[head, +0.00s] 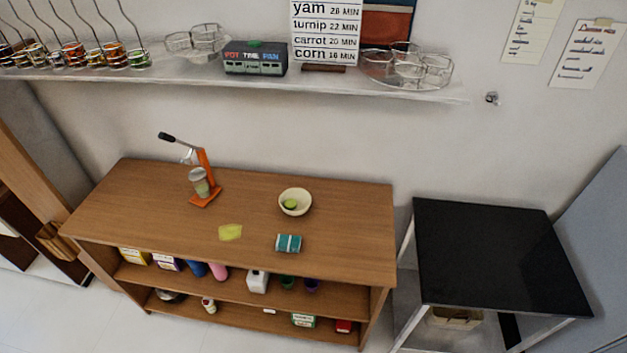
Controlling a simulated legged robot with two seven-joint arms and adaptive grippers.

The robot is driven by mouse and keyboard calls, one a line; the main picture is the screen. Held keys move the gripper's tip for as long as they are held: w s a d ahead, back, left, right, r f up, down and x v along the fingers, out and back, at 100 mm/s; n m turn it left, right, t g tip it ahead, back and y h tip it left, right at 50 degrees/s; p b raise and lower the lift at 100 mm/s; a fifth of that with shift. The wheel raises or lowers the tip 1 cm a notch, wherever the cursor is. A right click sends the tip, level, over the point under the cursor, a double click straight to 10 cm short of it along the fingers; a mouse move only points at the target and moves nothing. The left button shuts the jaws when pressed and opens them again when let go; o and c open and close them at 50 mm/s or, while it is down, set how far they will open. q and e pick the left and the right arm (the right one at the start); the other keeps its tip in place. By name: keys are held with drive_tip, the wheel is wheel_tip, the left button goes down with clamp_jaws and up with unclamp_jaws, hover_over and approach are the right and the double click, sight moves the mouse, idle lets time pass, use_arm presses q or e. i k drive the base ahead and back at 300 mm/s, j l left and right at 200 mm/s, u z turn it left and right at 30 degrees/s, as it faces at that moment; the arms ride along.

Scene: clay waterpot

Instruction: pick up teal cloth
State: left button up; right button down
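The teal cloth (288,243) is a small folded piece with pale bands. It lies on the top of the wooden shelf unit (345,218), close to its front edge and right of the middle. A flat yellow-green cloth or sponge (230,232) lies to its left, apart from it. Neither of my grippers shows in the head view. Nothing covers the teal cloth.
A cream bowl (304,209) with a green item stands behind the teal cloth. An orange press (205,196) stands at the back left. The right part of the top is clear. A black-topped table (490,255) stands at right. A wall shelf (300,84) hangs above.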

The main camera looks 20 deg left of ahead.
sight(284, 242)
drive_tip(key=u, duration=1.05)
